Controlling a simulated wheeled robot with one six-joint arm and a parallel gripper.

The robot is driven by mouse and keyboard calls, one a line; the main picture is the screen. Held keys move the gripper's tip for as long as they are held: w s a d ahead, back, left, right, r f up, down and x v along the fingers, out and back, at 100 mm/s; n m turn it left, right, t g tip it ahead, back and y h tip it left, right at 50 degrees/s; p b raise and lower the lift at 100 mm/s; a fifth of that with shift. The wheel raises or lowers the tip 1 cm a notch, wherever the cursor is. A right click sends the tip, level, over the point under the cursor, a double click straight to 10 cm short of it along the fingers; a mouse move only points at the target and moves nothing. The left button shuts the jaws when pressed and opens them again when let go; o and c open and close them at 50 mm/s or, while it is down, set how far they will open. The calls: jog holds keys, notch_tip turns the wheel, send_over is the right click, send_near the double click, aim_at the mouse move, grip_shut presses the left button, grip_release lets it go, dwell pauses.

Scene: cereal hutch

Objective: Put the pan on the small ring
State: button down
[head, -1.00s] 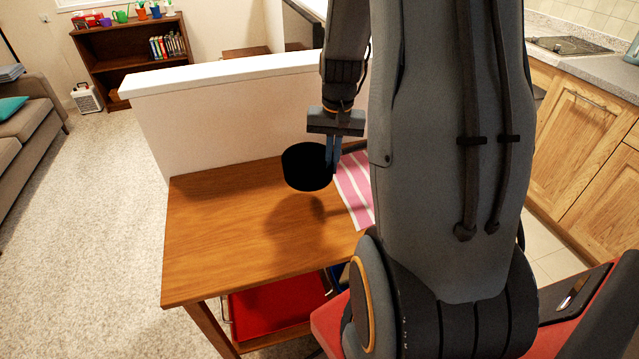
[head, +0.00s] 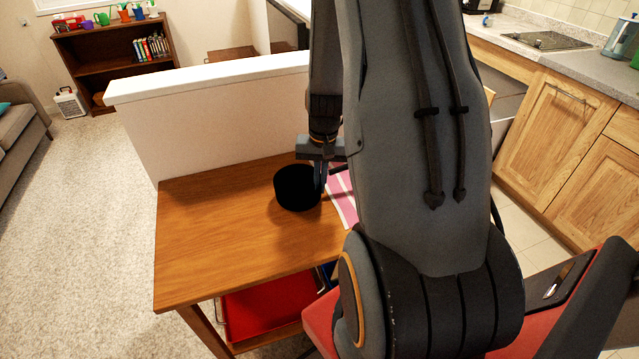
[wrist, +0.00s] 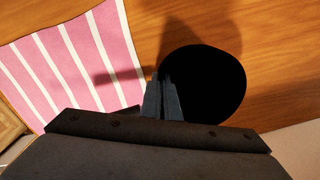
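The black pan (head: 297,188) is over the right part of the wooden table in the head view. In the wrist view the pan (wrist: 205,85) is a plain black round shape. My gripper (head: 320,186) is at the pan's right side, its fingers closed together on the pan's edge. In the wrist view my gripper (wrist: 162,103) overlaps the pan's left edge. A gap below the pan is hard to judge. A dark hob (head: 546,41) lies in the counter at the upper right; its rings are too small to make out.
The wooden table (head: 215,235) has bare room to the left. A pink striped cloth (head: 342,195) lies beside the pan. A white half wall (head: 215,110) stands behind the table. The kitchen counter (head: 600,65) is to the right, above wooden cabinets. A red tray (head: 265,305) sits below.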

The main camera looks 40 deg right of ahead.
jog(key=shift+f, duration=0.1)
jog(key=c, duration=2)
grip_release()
